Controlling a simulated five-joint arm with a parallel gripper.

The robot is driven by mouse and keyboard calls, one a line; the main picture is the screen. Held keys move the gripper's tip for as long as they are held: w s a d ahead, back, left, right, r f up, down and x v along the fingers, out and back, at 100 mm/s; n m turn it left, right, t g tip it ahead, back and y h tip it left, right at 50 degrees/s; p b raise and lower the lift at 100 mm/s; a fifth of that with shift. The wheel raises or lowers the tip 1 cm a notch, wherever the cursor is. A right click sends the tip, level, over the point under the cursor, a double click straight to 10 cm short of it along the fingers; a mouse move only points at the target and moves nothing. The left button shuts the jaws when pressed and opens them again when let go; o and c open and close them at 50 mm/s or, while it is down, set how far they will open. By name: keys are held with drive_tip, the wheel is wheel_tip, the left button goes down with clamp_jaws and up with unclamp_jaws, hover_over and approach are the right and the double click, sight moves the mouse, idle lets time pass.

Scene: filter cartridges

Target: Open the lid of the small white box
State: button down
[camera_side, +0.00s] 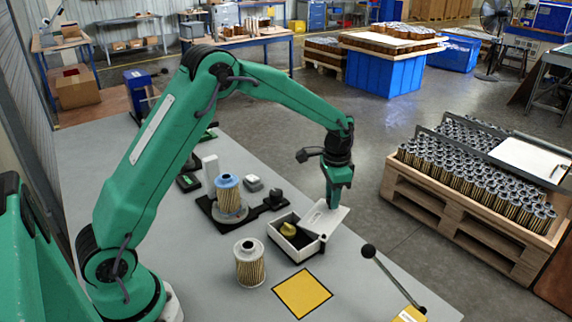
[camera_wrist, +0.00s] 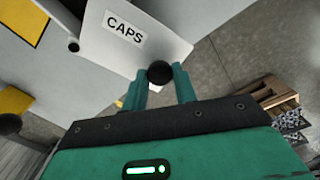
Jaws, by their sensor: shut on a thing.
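The small white box (camera_side: 295,241) stands on the grey bench, with its dark inside in view and a yellowish piece (camera_side: 288,229) in it. Its white lid (camera_side: 326,217) is swung out to the right of the box, uncovering much of the opening. In the wrist view the lid (camera_wrist: 130,32) bears a "CAPS" label, a black knob (camera_wrist: 160,72) at its edge and a dark pin (camera_wrist: 73,46) at one corner. My gripper (camera_side: 331,204) is over the lid. In the wrist view my gripper (camera_wrist: 160,82) is shut on the black knob.
A pleated filter cartridge (camera_side: 250,264) stands just left of the box; another with a blue top (camera_side: 228,194) stands on a black fixture behind. A yellow square (camera_side: 302,293) lies in front. A black-knobbed lever (camera_side: 369,252) rises at right. A pallet of cartridges (camera_side: 470,200) lies beyond the bench.

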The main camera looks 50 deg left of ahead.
drive_tip(key=d+m, duration=0.1)
drive_tip(key=w+d+m, duration=0.1)
drive_tip(key=shift+w+d+m, duration=0.2)
drive_tip(key=shift+w+m, duration=0.05)
drive_tip(key=shift+m, duration=0.15)
drive_tip(key=shift+w+d+m, duration=0.2)
drive_tip(key=shift+d+m, duration=0.5)
drive_tip(key=shift+m, duration=0.05)
drive_tip(key=shift+w+d+m, duration=0.15)
drive_tip(key=shift+d+m, duration=0.55)
drive_tip(key=shift+m, duration=0.05)
drive_tip(key=c, duration=1.1)
unclamp_jaws()
wheel_tip(320, 180, up, 8)
